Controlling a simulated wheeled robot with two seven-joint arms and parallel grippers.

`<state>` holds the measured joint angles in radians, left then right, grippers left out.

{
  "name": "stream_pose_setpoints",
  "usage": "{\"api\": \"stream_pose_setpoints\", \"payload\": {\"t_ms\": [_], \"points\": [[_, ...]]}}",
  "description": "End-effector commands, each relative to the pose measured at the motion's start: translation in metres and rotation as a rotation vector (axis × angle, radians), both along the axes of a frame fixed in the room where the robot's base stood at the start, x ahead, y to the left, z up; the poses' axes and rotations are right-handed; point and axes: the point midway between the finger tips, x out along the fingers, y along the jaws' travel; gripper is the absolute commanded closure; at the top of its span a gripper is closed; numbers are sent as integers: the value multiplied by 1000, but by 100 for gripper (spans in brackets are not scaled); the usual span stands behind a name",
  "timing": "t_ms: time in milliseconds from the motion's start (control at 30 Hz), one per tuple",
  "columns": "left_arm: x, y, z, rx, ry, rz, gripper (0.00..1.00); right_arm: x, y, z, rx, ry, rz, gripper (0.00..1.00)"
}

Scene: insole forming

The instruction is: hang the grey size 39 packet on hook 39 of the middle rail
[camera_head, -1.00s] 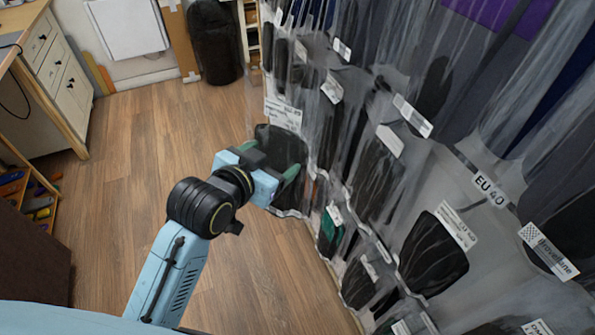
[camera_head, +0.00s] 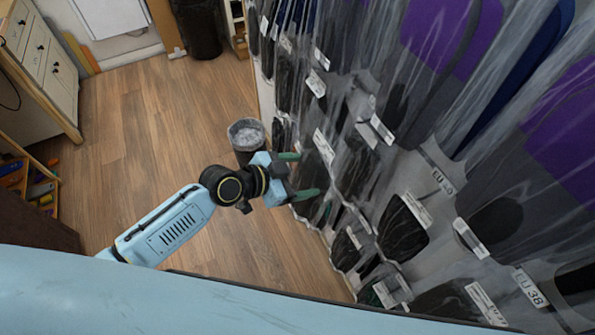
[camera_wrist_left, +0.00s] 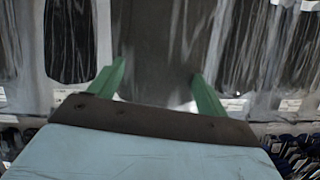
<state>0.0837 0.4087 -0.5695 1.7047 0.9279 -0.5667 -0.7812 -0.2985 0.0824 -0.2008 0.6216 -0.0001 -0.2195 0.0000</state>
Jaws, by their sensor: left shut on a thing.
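My left gripper (camera_head: 299,176) is shut on a dark grey packet (camera_head: 311,172), with its green fingers on either side of it. A white label sits near the packet's upper end, too small to read. In the left wrist view, the packet (camera_wrist_left: 155,50) hangs upright between the fingers (camera_wrist_left: 155,88). In the head view, it is right in front of the hanging packets at the wall; I cannot tell whether it touches them. Rail tags "EU 38" (camera_head: 530,288) and a partly washed-out "EU" tag (camera_head: 442,181) show to the right. I cannot make out hook 39. My right gripper is out of view.
A wall of hanging clear packets with dark, purple and blue insoles (camera_head: 440,45) fills the right side. A bin with a clear liner (camera_head: 246,133) stands just behind my left gripper. The wooden floor (camera_head: 150,120) is open to the left, up to a drawer cabinet (camera_head: 45,60).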

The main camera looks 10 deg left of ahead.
Motion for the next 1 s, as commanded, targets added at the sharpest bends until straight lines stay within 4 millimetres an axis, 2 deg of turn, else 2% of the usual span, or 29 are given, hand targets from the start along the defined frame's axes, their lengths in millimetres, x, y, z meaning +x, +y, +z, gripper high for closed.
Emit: {"api": "stream_pose_setpoints", "payload": {"t_ms": [1000], "points": [[37,-50,-4,-3,-1,1,60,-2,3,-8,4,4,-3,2]]}}
